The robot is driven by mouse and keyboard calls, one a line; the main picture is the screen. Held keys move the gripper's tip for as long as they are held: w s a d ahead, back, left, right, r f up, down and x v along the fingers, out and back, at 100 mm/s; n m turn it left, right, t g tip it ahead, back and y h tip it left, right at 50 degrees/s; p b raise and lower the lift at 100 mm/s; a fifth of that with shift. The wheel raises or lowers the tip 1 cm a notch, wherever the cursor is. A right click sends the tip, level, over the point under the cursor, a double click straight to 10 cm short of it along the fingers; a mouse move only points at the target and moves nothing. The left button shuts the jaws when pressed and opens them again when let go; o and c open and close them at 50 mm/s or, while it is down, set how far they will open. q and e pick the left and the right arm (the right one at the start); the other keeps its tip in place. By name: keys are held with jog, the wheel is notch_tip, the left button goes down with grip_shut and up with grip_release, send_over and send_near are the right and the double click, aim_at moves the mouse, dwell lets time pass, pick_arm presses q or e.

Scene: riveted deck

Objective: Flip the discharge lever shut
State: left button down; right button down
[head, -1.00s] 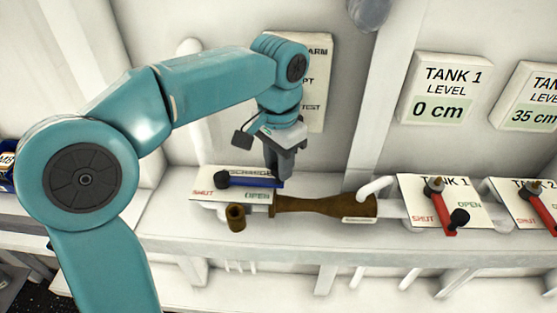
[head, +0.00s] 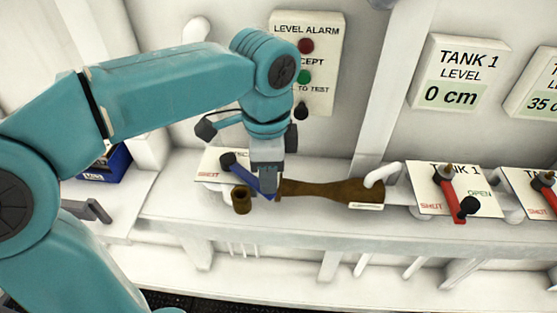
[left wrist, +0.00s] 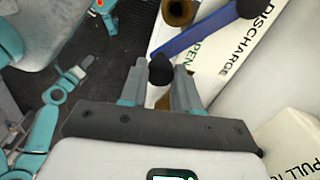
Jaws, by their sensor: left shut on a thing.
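The discharge lever (head: 246,176) is a blue bar on a white plate marked SHUT at its left. In the head view it slants from a dark round end at upper left to my left gripper (head: 265,187) at lower right. In the left wrist view the blue lever (left wrist: 203,30) runs down to a black knob (left wrist: 160,71), which sits between the fingers of my left gripper (left wrist: 160,80). The gripper is shut on this knob end. The plate's OPEN word is partly covered by the lever and a finger. My right gripper is not in view.
A brass open pipe end (head: 241,201) stands close in front of the lever. A brown tapered pipe (head: 330,191) lies right of the gripper. Further right is the red Tank 1 lever (head: 452,197). A level alarm panel (head: 318,60) is on the wall behind.

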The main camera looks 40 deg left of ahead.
pick_arm(q)
jog(key=s+a+m+b, duration=0.2)
jog(key=s+a+m, duration=0.3)
jog(key=s+m, duration=0.4)
jog(key=shift+a+m, duration=0.4)
jog(key=shift+m, duration=0.4)
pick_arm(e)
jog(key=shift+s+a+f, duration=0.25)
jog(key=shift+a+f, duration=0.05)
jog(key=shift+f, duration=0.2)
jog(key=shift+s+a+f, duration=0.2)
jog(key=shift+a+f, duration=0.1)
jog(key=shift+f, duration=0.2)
pick_arm(q)
jog(key=c, duration=0.9)
grip_release()
jog(key=shift+o, duration=0.5)
jog(key=shift+a, duration=0.1)
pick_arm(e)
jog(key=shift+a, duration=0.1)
